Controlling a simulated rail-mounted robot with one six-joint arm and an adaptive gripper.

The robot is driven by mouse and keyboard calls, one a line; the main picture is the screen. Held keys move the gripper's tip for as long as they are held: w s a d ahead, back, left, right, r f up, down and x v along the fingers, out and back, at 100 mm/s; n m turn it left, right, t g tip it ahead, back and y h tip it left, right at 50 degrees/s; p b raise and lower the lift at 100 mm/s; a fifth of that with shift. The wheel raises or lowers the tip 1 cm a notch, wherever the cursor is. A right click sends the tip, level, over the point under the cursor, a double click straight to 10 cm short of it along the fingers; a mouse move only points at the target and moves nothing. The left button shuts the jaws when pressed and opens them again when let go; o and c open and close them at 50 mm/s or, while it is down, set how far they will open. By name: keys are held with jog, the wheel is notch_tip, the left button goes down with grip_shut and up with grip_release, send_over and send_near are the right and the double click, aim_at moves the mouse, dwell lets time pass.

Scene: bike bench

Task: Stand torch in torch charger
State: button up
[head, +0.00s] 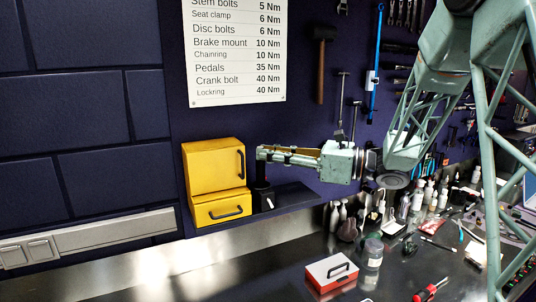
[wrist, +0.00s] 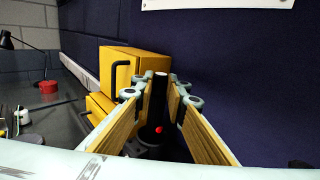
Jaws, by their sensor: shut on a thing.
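My gripper (head: 262,155) reaches left in the head view, over the small dark wall shelf beside the yellow cabinet. In the wrist view its two wood-lined fingers (wrist: 160,92) are shut on the torch (wrist: 158,98), a black upright cylinder. In the head view the torch's dark body (head: 261,178) shows just below the fingertips. The torch charger (head: 264,200) is a black block on the shelf directly below. In the wrist view a dark base (wrist: 148,136) with a red light shows at the torch's lower end. I cannot tell whether the torch is seated in it.
The yellow cabinet (head: 214,170) with black handles stands close to the left of the charger. The dark shelf (head: 296,195) is bare to the right. Tools hang on the wall.

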jog(key=o, duration=1)
jog(key=shift+d, duration=0.1)
jog(key=shift+v, duration=5.9)
jog(key=shift+s+r, duration=0.1)
